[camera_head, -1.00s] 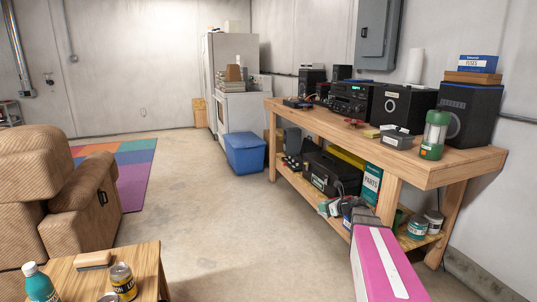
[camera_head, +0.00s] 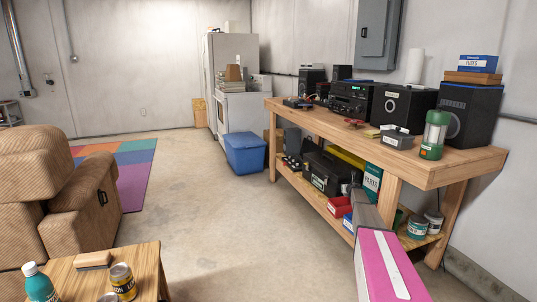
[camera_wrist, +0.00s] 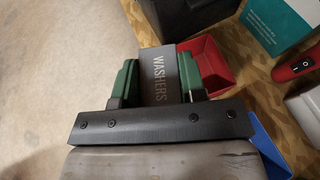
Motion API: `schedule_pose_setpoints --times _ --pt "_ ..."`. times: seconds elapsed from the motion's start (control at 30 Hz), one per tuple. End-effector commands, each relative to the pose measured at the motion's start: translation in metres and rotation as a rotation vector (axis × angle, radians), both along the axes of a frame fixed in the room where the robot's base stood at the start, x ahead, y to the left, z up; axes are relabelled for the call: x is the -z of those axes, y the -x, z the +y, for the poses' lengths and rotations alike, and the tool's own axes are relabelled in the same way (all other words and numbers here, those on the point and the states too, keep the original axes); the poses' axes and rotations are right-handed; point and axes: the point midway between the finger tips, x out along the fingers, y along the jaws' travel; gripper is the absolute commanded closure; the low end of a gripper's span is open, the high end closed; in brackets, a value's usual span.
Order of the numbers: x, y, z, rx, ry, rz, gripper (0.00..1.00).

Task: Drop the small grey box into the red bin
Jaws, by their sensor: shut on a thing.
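The small grey box (camera_wrist: 160,72), lettered WASHERS, is held between the green fingers of my gripper (camera_wrist: 156,78) in the wrist view. My gripper is shut on it. The red bin (camera_wrist: 214,64) lies just beyond and to the right of the box in that view, and the box and right finger hide part of it. I cannot tell the height of the box above it. In the head view the red bin (camera_head: 340,207) stands on the workbench's lower shelf, left of my arm. The fingers and box are not clear there.
A blue bin (camera_head: 348,223) stands next to the red one. A black toolbox (camera_head: 325,172) and a teal box (camera_head: 372,182) stand behind them on the shelf. The wooden workbench top (camera_head: 440,168) overhangs the shelf. Open floor (camera_head: 220,225) lies to the left.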

Motion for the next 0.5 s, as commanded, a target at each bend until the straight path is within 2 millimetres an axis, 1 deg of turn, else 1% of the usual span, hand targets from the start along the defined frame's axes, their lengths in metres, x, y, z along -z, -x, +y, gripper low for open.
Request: schedule_pose_setpoints --times 0.03,0.1,0.2,0.37,0.5 --pt "0.007 -0.022 -0.012 0.021 0.001 0.0 0.93" --pt "0.011 -0.036 -0.022 0.05 0.0 0.0 0.93" --pt "0.015 -0.048 -0.031 0.075 0.001 0.0 0.93" --pt "0.02 -0.054 -0.036 0.091 0.0 0.001 0.93" --pt "0.032 -0.053 -0.036 0.091 -0.001 0.001 0.93"
